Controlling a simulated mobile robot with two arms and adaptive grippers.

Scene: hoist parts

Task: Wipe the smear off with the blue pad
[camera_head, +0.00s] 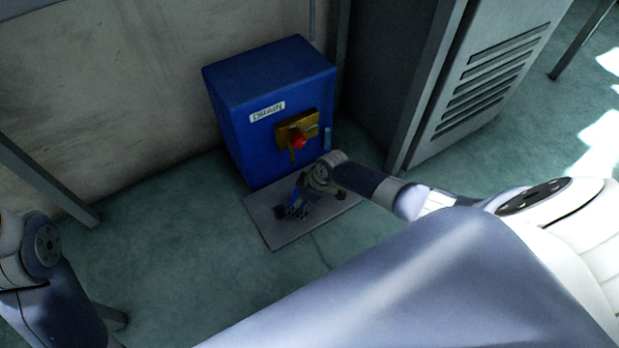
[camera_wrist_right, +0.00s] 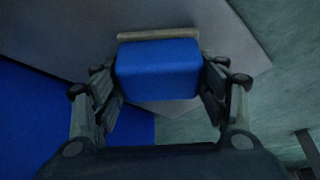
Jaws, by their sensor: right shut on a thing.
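The blue pad (camera_wrist_right: 158,70) is a rounded block with a tan strip along its far edge, between the fingers of my right gripper (camera_wrist_right: 161,80). In the head view my right gripper (camera_head: 293,210) points down over the grey plate (camera_head: 270,228) on the floor, with a bit of blue showing at its fingers. The fingers are shut on the pad's two sides. I cannot tell whether the pad touches the plate. I cannot make out the smear in either view. My left gripper is out of view.
A blue box (camera_head: 237,105) labelled DRAIN stands at the plate's back edge, with a brass plate (camera_head: 284,133) and red knob (camera_head: 299,141) on its front. A grey louvred cabinet (camera_head: 440,110) stands to the right. A wall is behind.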

